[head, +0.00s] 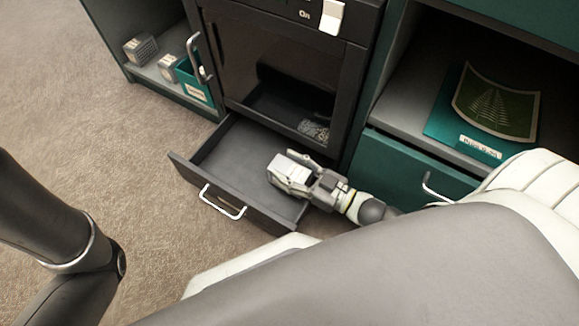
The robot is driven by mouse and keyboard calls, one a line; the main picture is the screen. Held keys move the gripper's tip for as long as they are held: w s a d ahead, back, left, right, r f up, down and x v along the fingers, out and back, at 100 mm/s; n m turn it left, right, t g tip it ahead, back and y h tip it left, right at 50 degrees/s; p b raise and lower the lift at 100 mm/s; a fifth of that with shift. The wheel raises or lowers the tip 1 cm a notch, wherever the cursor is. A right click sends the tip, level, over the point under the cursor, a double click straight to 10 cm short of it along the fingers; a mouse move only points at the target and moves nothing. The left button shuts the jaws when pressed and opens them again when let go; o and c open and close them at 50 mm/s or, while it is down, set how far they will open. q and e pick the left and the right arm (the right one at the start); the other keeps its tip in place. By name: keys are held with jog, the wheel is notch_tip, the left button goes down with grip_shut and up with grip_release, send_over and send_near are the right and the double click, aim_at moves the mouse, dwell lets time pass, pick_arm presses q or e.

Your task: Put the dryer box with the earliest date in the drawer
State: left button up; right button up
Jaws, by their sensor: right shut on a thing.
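The drawer (228,165) is pulled open under a dark cabinet and has a pale bar handle on its front. My right gripper (292,174) is over the right part of the drawer and is shut on a small pale grey dryer box (287,166), partly hidden by the fingers. I cannot tell whether the box touches the drawer floor. Another small grey box (140,48) and a smaller labelled one (167,66) stand on the left shelf; their dates are too small to read. My left arm shows at the left, but its gripper is out of view.
The dark cabinet (212,60) above the drawer has a dark window, a handle and an "On" label. A green folder (448,118) with a picture lies on the right shelf. Carpet (90,120) left of the drawer is clear.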

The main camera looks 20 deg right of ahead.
jog(key=shift+f, duration=0.2)
jog(key=o, duration=1.2)
